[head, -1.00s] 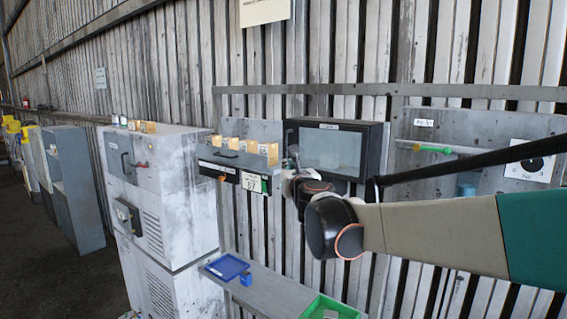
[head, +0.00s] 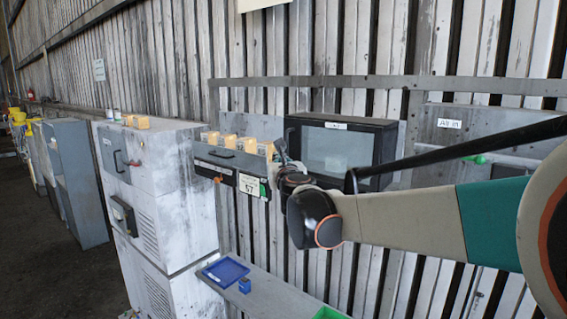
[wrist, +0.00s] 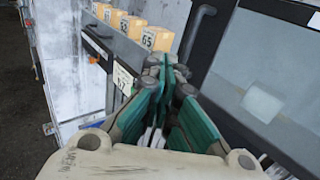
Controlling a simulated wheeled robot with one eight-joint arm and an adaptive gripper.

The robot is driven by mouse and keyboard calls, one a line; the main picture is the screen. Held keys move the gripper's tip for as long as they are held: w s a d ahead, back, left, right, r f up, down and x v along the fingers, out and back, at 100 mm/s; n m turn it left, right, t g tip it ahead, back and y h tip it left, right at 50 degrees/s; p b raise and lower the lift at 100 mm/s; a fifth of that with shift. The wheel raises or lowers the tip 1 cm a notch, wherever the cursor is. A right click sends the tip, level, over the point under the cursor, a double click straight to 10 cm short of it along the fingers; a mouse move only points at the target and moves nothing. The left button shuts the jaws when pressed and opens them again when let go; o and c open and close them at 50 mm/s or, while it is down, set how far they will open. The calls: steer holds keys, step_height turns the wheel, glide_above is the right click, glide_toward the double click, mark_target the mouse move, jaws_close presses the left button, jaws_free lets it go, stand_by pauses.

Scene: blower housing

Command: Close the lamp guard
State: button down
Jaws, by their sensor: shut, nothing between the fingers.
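A dark-framed box with a glass pane (head: 334,148) on the wall seems to be the lamp guard; its small top label is too blurred to read. In the wrist view its dark frame and pale pane (wrist: 262,103) fill the right side, and a bent grey handle (wrist: 196,30) stands left of the pane. My gripper (head: 281,150) is at the box's left edge, between it and the numbered-block panel. In the wrist view the green-padded fingers (wrist: 170,75) are together and empty. I cannot tell whether they touch the handle, or how far the guard stands open.
A panel with several yellow numbered blocks (head: 227,143) and a "57" tag (head: 249,186) is just left of my gripper. A grey shelf (head: 275,303) below holds a blue tray (head: 226,269) and a small blue box (head: 245,285). A tall white cabinet (head: 165,190) stands left.

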mark_target(287, 153)
steer(key=shift+m+h, duration=0.5)
steer(key=shift+h, duration=0.3)
steer(key=w, duration=0.2)
steer(key=w+d+b, duration=0.1)
steer(key=w, duration=0.1)
steer(key=w+d+b, duration=0.1)
steer(key=w, duration=0.2)
steer(key=shift+d, duration=0.15)
steer(key=shift+r, duration=0.15)
steer(key=shift+s, duration=0.15)
